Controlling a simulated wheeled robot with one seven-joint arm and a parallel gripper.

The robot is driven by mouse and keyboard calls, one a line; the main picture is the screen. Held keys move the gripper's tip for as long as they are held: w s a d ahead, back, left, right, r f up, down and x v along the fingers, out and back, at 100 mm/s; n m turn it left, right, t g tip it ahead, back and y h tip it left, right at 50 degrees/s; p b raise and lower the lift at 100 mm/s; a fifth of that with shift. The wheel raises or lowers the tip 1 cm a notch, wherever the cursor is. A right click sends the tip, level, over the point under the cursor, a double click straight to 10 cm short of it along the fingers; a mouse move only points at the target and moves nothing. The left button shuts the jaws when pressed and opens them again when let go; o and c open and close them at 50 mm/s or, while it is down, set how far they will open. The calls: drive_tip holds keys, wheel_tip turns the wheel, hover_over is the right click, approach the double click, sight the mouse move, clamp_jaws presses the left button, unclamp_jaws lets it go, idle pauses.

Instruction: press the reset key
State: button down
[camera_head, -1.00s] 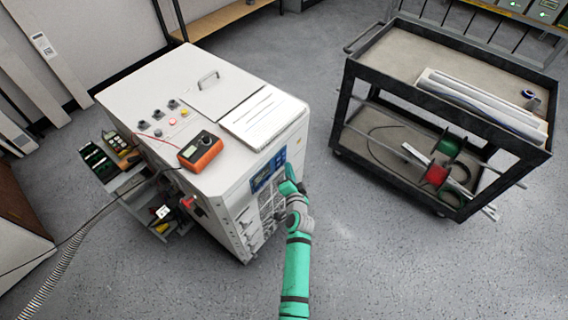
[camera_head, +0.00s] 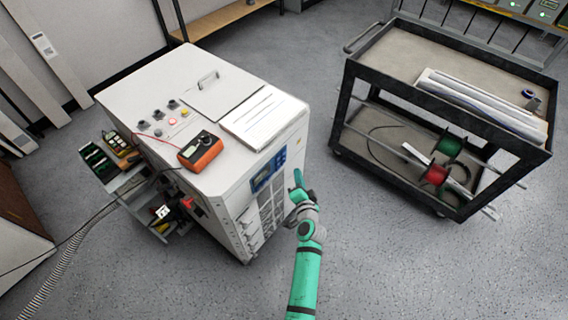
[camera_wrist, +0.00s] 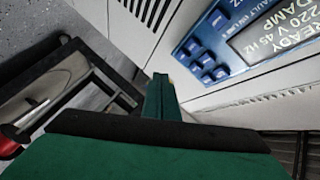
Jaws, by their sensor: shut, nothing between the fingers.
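The blue control panel (camera_head: 268,172) is on the upper front face of the white cabinet. In the wrist view the panel shows several small blue keys (camera_wrist: 208,58) beside a display (camera_wrist: 275,35) with text including "READY" and "220V". I cannot tell which key is the reset key. My gripper (camera_head: 298,179) is shut and empty, just right of the panel in the head view and apparently apart from it. In the wrist view its green fingers (camera_wrist: 160,90) lie together, pointing past the lower-left side of the keys; the exact gap is hard to judge.
The white cabinet (camera_head: 150,92) carries an orange meter (camera_head: 200,150) and a paper sheet (camera_head: 264,118) on top. A dark cart (camera_head: 350,95) with cable spools stands to the right. Grey floor is open between cabinet and cart.

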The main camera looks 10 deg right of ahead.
drive_tip(key=shift+s+d, duration=0.5)
drive_tip(key=shift+s, duration=0.15)
idle(0.7)
drive_tip(key=s+a+f+n+g, duration=0.1)
drive_tip(key=s+a+n, duration=0.35)
drive_tip(key=s, duration=0.75)
drive_tip(key=s+a+n, duration=0.1)
drive_tip(key=s+a, duration=0.6)
drive_tip(key=s, duration=0.6)
drive_tip(key=s+a+r+n, duration=0.3)
drive_tip(key=s+a+r, duration=0.1)
drive_tip(key=s+r, duration=0.4)
drive_tip(key=s+a+r+n+t+y, duration=0.1)
drive_tip(key=s+a+r+n, duration=0.3)
drive_tip(key=s+r, duration=0.4)
drive_tip(key=shift+s+a+r+y, duration=0.2)
drive_tip(key=shift+s+r+y, duration=0.1)
drive_tip(key=shift+s, duration=0.6)
